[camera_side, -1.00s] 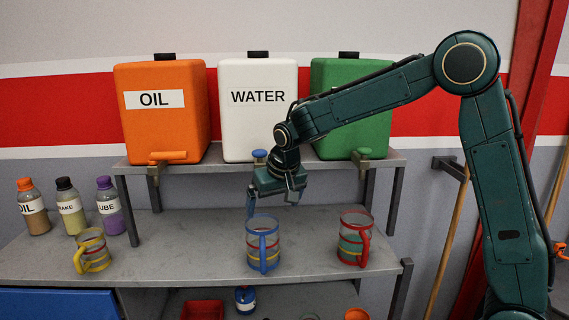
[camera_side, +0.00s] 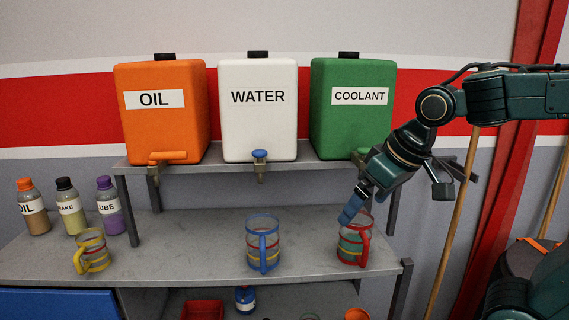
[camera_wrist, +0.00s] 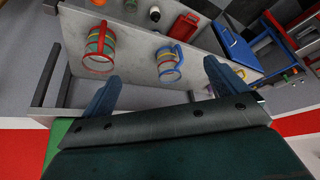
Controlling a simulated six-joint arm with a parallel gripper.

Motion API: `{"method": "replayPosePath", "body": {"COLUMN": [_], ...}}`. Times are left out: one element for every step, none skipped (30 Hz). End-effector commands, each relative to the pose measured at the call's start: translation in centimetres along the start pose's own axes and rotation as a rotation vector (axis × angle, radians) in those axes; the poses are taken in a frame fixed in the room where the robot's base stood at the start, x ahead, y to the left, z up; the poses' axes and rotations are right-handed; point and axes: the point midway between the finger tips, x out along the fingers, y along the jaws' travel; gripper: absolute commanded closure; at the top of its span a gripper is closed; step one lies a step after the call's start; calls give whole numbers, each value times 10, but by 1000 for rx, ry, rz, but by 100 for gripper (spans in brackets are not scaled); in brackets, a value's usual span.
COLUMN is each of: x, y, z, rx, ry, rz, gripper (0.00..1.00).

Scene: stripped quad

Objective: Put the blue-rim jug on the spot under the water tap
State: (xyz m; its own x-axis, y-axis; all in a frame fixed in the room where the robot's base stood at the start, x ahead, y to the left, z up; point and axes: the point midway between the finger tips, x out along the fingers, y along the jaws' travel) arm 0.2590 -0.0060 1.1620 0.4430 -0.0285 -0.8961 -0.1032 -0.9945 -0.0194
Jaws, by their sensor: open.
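The blue-rim jug (camera_side: 255,252) stands upright on the lower grey bench, below the water tap (camera_side: 260,163) in the side view. The tap has a blue handle and hangs under the white WATER tank (camera_side: 258,115). No marked spot can be made out beneath it. My gripper (camera_side: 395,206) is open and empty, well to the right of the blue-rim jug; one finger is in front of or beside the red-rim jug (camera_side: 349,250), contact unclear. In the wrist view my gripper (camera_wrist: 160,88) has its fingers apart, with the blue-rim jug (camera_wrist: 167,65) beyond the gap.
A yellow-rim jug (camera_side: 91,252) stands on the bench's left part, near several bottles (camera_side: 70,207). Orange OIL (camera_side: 160,120) and green COOLANT (camera_side: 350,125) tanks flank the white one on the raised shelf (camera_side: 215,171). The bench between the yellow-rim and blue-rim jugs is clear.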

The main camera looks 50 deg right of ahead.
Motion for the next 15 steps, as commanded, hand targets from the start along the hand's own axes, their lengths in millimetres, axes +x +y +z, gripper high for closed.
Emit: {"method": "replayPosePath", "body": {"x": [-6,-8,-11,-12,-14,-16,-17,-17,-18,-19,-19,-19,-20,-20,-20], "y": [1,1,1,2,2,2,2,2,2,2,2,2,2,2,2], "z": [12,19,28,34,40,48,53,58,64,68,71,74,76,78,80], "rx": [-11,-20,-32,-41,-48,-57,-64,-71,-78,-83,-87,-92,-95,-97,-99], "ry": [10,12,15,17,19,22,25,25,28,28,29,30,31,31,31], "rz": [-5,-8,-11,-14,-16,-19,-21,-22,-24,-26,-27,-28,-29,-29,-30], "gripper": [3,3,3,3,3,3,3,3,3,3,3,3,3,3,3]}}
